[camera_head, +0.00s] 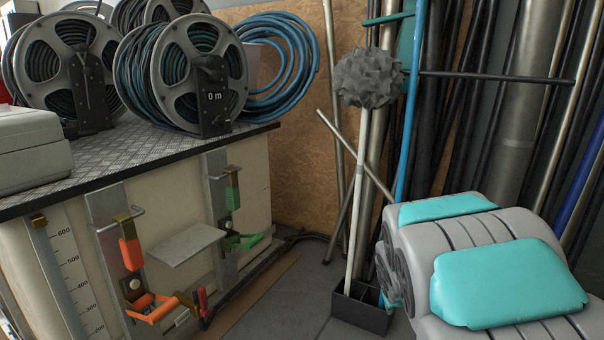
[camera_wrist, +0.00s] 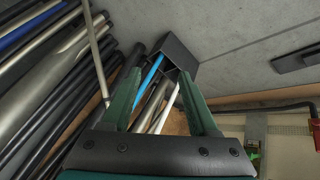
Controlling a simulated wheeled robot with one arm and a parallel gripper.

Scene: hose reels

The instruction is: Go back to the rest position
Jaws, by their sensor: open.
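My gripper (camera_wrist: 160,74) shows in the wrist view as two dark green fingers spread apart. It is open, with nothing held between the fingers. Beyond the fingertips is a dark box-like holder (camera_wrist: 183,52) with a blue pole and a pale pole running from it. My gripper is not visible in the head view. Two large hose reels stand on the workbench in the head view: a left reel (camera_head: 62,62) and a right reel (camera_head: 186,75) marked "0 m". Both are apart from my gripper.
The workbench (camera_head: 110,160) has orange (camera_head: 131,253) and green (camera_head: 233,195) handles on its front. A grey mop (camera_head: 368,78) stands in a black floor holder (camera_head: 362,307). Several pipes and poles lean at the right. Some grey floor (camera_head: 285,305) beside the bench is clear.

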